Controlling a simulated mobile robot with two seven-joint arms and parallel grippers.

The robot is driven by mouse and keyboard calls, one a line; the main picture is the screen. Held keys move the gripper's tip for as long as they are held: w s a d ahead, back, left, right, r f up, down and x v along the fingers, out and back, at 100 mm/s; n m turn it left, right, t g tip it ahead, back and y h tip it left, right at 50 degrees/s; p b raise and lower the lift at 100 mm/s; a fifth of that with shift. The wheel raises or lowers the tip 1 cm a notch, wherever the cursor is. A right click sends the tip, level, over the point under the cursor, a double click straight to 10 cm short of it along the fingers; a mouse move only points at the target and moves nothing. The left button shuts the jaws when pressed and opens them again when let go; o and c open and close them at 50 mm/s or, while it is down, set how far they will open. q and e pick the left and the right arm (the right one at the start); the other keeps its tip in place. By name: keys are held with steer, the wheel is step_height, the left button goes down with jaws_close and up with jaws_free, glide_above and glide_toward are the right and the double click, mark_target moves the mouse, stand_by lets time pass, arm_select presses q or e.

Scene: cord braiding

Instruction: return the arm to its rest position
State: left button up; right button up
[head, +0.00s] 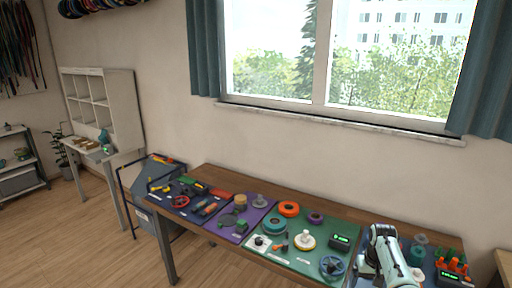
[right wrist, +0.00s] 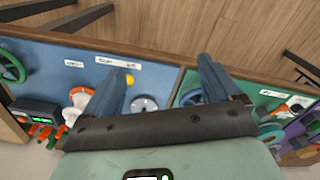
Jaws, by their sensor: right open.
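My right arm (head: 385,253), pale mint, is over the right part of the workbench (head: 215,174) in the head view. In the right wrist view my right gripper (right wrist: 160,72) is open, with two blue-grey fingers apart and nothing held between them. The fingers are over the blue mat (right wrist: 40,52) and the edge of the green mat, near a white dial (right wrist: 144,104). My left gripper is not in view.
The bench holds a green mat (head: 270,247) with an orange ring (head: 289,209), a teal ring (head: 274,226) and a blue wheel (head: 332,267). Orange pegs (head: 453,264) stand at the right end. A purple mat (head: 229,237) lies further left.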

steer(key=s+a+f+y, duration=0.1)
steer(key=s+a+f, duration=0.25)
steer(key=f, duration=0.45)
steer(key=s+a+f+y, duration=0.1)
steer(key=s+a+f, duration=0.2)
steer(key=a+f, duration=0.35)
steer(key=s+a+f+y, duration=0.1)
steer(key=s+a+f, duration=0.2)
steer(key=f, duration=0.6)
steer(key=s+a+f, duration=0.1)
steer(key=s+a, duration=0.2)
steer(key=s, duration=0.6)
steer(key=s+a+f+m, duration=0.1)
steer(key=s+a, duration=0.3)
steer(key=s, duration=0.5)
steer(key=s+a+f+m, duration=0.1)
steer(key=s+a+f, duration=0.1)
steer(key=s, duration=0.7)
steer(key=shift+s+a+f+y, duration=0.2)
steer(key=shift+s+a+y, duration=0.2)
steer(key=shift+a, duration=0.35)
